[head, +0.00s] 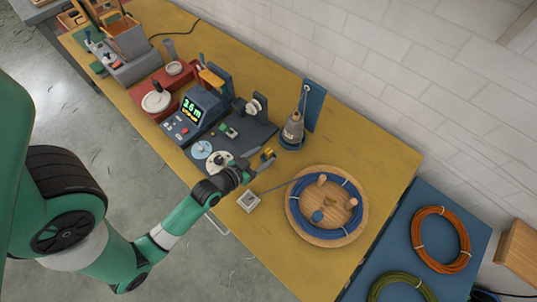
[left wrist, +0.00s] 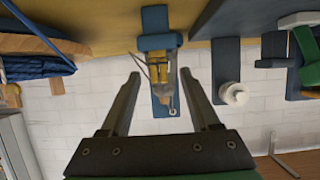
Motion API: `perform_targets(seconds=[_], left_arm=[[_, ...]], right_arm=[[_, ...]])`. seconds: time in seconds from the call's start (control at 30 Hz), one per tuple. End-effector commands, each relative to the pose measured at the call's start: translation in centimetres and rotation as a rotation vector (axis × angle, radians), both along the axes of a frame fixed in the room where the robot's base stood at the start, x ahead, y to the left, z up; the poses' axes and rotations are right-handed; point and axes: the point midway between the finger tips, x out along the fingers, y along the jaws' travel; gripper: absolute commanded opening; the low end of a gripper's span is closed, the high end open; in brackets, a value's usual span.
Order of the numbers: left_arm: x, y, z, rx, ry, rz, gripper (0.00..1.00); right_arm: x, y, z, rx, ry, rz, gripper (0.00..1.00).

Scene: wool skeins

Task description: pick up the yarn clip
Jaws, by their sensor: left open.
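A small yellow, brass-like piece (head: 268,154), which looks like the yarn clip, shows at the fingertips of my left gripper (head: 264,158) in the head view. In the left wrist view the yellow piece (left wrist: 158,69) lies between and beyond the two fingers of my left gripper (left wrist: 165,80). The fingers are wide apart and do not appear to touch it. Its exact shape and distance cannot be told. My right gripper is not seen.
A round wooden tray (head: 296,220) with a blue skein (head: 356,195) stands to the right. A small pale square block (head: 249,201) is nearer the table edge. A blue device with a green display (head: 190,112) is to the left. Orange yarn (head: 420,262) lies on a blue surface.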

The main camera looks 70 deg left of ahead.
Motion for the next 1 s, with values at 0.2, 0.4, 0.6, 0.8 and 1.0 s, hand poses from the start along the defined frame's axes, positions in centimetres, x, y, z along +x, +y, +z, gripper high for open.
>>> perform_targets(seconds=[0.2, 0.4, 0.6, 0.8, 1.0], left_arm=[[2.7, 1.3, -1.4, 0.002, -0.001, -0.002, 0.62], [2.8, 1.3, -1.3, 0.002, 0.0, -0.002, 0.62], [2.8, 1.3, -1.3, 0.001, -0.001, -0.001, 0.32], [2.8, 1.3, -1.3, 0.001, -0.001, -0.001, 0.0], [2.8, 1.3, -1.3, 0.001, -0.002, -0.001, 0.0]], right_arm=[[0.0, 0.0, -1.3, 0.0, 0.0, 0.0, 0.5], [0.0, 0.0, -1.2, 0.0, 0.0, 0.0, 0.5], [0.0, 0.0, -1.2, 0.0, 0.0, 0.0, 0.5], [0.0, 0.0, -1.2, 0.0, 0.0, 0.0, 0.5], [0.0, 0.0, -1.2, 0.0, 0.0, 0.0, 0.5]])
